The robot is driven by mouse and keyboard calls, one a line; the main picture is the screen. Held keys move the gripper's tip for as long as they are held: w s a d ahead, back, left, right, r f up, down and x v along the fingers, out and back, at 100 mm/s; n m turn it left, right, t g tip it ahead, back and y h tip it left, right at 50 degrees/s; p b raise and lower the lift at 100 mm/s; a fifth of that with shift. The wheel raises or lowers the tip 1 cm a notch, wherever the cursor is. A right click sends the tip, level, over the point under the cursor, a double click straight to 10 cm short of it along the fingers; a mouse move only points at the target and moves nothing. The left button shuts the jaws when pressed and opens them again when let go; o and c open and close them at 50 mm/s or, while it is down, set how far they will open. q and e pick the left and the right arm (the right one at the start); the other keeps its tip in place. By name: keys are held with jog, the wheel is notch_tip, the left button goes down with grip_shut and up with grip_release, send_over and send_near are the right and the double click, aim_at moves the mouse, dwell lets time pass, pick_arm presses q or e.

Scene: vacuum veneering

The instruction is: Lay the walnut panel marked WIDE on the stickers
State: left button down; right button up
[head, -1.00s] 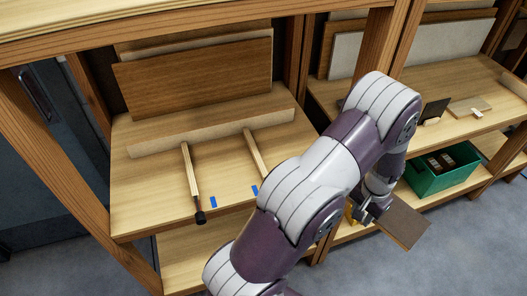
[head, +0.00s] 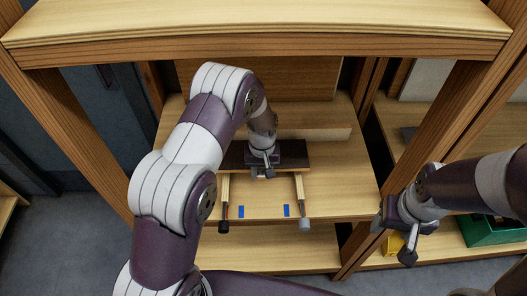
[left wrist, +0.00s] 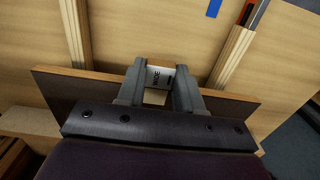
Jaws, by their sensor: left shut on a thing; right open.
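My left gripper (head: 262,174) is shut on the dark walnut panel (head: 234,158). The panel is over the far part of two light wooden strips (head: 224,188) on the shelf; I cannot tell whether it touches them. In the left wrist view, the gripper (left wrist: 160,88) grips the panel (left wrist: 105,88) near its middle, at a white label (left wrist: 161,78) reading WIDE. Two blue stickers (head: 241,211) (head: 287,211) lie bare at the shelf's front, between the strips; one shows in the left wrist view (left wrist: 214,8). My right gripper (head: 403,244) is open and empty.
A pale bar (head: 325,134) lies across the shelf behind the panel, before an upright brown board (head: 300,98). Wooden posts (head: 430,130) and a top beam (head: 260,47) frame the bay. A green crate (head: 484,231) sits low at the right.

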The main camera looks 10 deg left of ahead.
pick_arm(q)
jog(key=r, duration=0.1)
jog(key=w+r, duration=0.1)
jog(key=r, duration=0.1)
jog(key=shift+w+t, duration=0.25)
jog(key=shift+t, duration=0.05)
pick_arm(e)
jog(key=shift+r, duration=0.6)
pick_arm(q)
jog(key=shift+f, duration=0.45)
jog(key=f+b, duration=0.2)
jog(key=s+f+b, duration=0.1)
jog(key=f+b, duration=0.1)
jog(key=shift+d+f, duration=0.15)
jog(key=shift+f, duration=0.45)
jog(key=shift+w+f, duration=0.15)
jog(key=shift+w, duration=0.05)
pick_arm(e)
notch_tip(320, 180, down, 4)
jog(key=shift+s+d+f, duration=0.1)
jog(key=shift+s+f, duration=0.05)
jog(key=shift+f, duration=0.1)
pick_arm(q)
jog(key=shift+s, duration=0.25)
pick_arm(e)
jog(key=shift+s, duration=0.2)
pick_arm(q)
jog(key=shift+f, duration=0.15)
pick_arm(e)
jog(key=shift+f, duration=0.1)
